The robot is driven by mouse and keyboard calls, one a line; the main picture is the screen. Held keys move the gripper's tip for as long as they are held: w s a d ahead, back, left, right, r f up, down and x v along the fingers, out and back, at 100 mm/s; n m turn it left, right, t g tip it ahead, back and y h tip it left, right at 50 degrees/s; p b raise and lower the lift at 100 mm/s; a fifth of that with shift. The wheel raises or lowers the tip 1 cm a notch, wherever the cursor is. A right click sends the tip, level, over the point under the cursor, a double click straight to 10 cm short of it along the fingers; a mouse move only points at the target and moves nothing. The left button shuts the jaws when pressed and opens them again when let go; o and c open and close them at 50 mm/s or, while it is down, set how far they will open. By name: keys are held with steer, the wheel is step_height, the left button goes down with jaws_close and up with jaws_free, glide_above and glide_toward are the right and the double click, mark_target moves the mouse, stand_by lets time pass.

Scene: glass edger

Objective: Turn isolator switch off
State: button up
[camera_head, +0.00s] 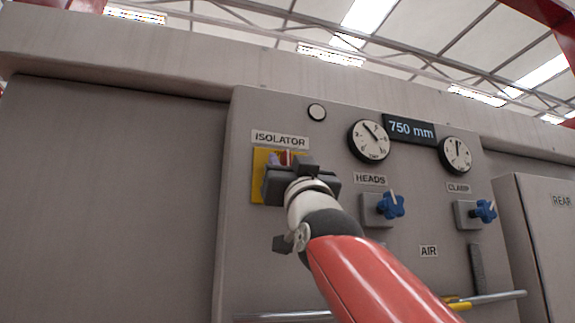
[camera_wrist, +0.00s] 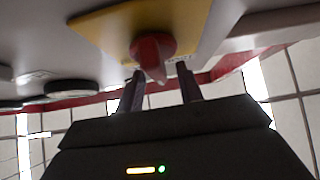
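The isolator switch is a red knob (camera_wrist: 152,52) on a yellow plate (camera_wrist: 100,28). In the head view the yellow plate (camera_head: 259,185) sits under the ISOLATOR label (camera_head: 280,140), and my gripper covers most of it and the knob. In the wrist view my gripper (camera_wrist: 160,80) has its two fingers apart, with the knob's red handle between or just beyond the tips. I cannot tell whether a finger touches it. The knob's exact turn position is unclear.
To the right are two blue valve knobs, HEADS (camera_head: 390,205) and CLAMP (camera_head: 485,210). Above them are two dials (camera_head: 369,141) and a 750 mm display (camera_head: 410,130). A grey cabinet (camera_head: 535,250) juts out at the right. The panel left of the isolator is bare.

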steer(key=b+v, duration=0.3)
steer(key=v, duration=0.4)
steer(key=shift+s, duration=0.1)
stand_by(0.4)
